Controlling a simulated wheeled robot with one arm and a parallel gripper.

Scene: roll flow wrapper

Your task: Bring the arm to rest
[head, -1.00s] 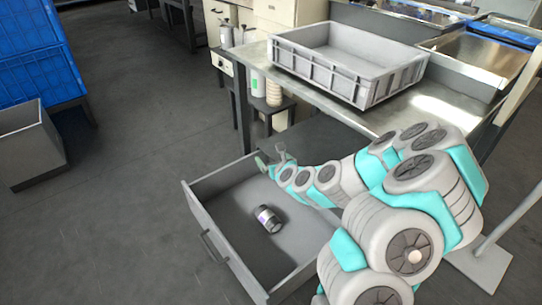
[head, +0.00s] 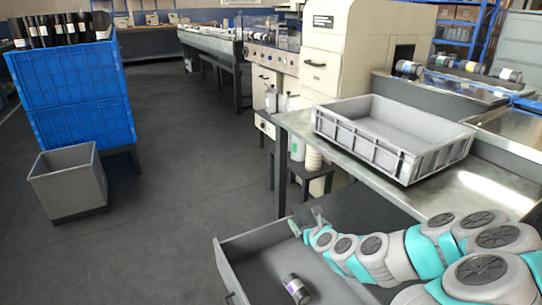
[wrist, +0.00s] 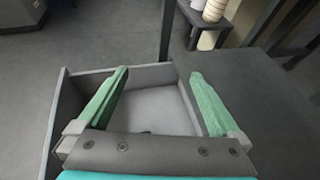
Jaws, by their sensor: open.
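My gripper (head: 307,224) is at the end of my teal and grey arm, over the back part of an open grey drawer (head: 262,235). In the wrist view the two green fingers of my gripper (wrist: 158,95) are wide apart with nothing between them. The drawer's wall (wrist: 62,105) and floor show below the fingers. A small jar with a dark lid and pale label (head: 296,289) lies on its side on the drawer floor, apart from my gripper. My arm hides the drawer's right part.
A metal table (head: 290,122) with an empty grey crate (head: 350,140) stands beside the drawer. A small stool (head: 308,173) holding stacked cups is under it. A grey bin (head: 68,188) and blue crates (head: 80,110) stand at left. The floor between is clear.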

